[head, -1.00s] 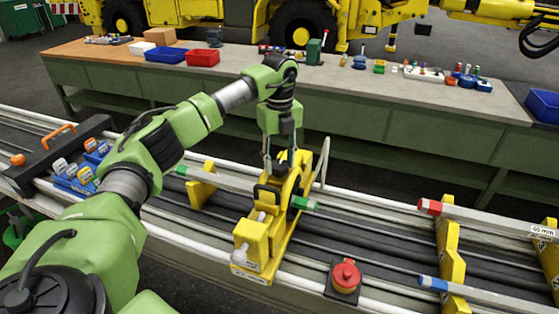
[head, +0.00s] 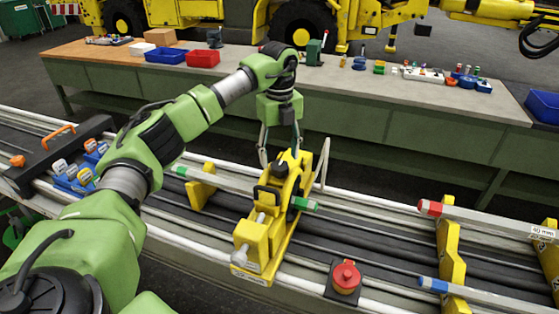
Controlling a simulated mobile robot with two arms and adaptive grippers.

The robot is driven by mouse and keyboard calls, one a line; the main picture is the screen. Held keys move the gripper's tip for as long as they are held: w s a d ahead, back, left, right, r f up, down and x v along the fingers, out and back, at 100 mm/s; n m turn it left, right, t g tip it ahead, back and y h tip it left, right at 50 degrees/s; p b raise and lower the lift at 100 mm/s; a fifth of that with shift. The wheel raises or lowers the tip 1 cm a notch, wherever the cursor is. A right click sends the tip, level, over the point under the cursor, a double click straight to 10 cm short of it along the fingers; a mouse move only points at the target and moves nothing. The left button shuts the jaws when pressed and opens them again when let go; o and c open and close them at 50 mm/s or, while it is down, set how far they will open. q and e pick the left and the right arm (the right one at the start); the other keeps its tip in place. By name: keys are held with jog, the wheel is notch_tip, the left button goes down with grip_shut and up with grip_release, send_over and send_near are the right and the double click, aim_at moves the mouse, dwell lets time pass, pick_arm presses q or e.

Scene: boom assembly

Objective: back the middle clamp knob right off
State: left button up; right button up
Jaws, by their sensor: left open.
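The yellow middle clamp (head: 252,236) stands across the rails near the picture's centre. A grey rod with a green end (head: 306,204) passes through it. A black handle-like part (head: 268,194) and a pale screw-like part show on the clamp. I cannot make out the knob clearly. My left gripper (head: 279,156) points down just above and behind the clamp's upper yellow part (head: 292,172). Its fingers are spread, with nothing seen held between them. I cannot tell whether a finger touches the clamp. My right gripper is not in view.
A red stop button (head: 346,275) sits right of the clamp. Red-ended (head: 430,207) and blue-ended (head: 432,284) bars rest on yellow supports at right. A black carrier with an orange handle (head: 58,133) and blue holders stand left. A long bench (head: 340,85) runs behind.

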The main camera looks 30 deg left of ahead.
aim_at(279, 165)
pick_arm(q)
notch_tip(279, 165, up, 9)
jog(key=shift+r, duration=0.2)
dwell(0.6)
